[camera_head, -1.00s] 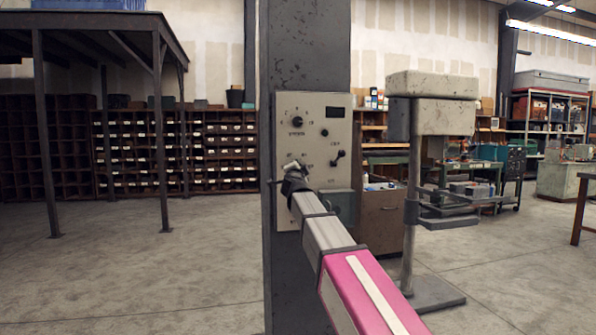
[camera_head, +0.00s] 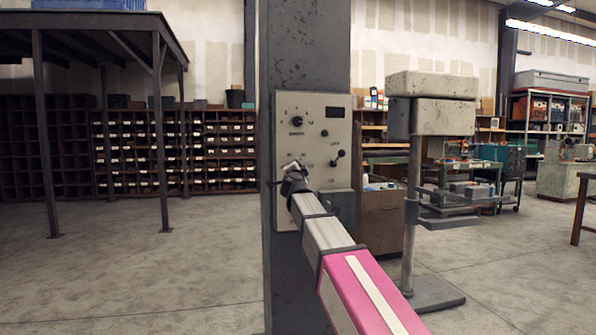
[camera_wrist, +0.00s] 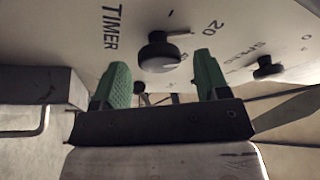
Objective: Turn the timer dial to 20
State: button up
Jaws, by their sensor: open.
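The timer dial (camera_wrist: 159,52) is a round black knob on a pale control panel (camera_wrist: 60,30), beside the printed word TIMER in the wrist view. The number 20 (camera_wrist: 214,27) is printed to its upper right. A pale line at the dial's upper right edge runs toward the 20; its exact reading is hard to tell. My gripper (camera_wrist: 160,65) is open, with one green finger on each side of the dial. I cannot tell whether they touch it. In the head view my gripper (camera_head: 292,172) is at the panel's lower left and hides the dial.
The panel (camera_head: 340,130) is fixed to a dark column (camera_head: 305,50). The knob by SPEED (camera_wrist: 266,68) is to the right in the wrist view. A drill press (camera_head: 432,115) stands right of the column.

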jog(key=v, duration=1)
jog(key=shift+f, duration=0.1)
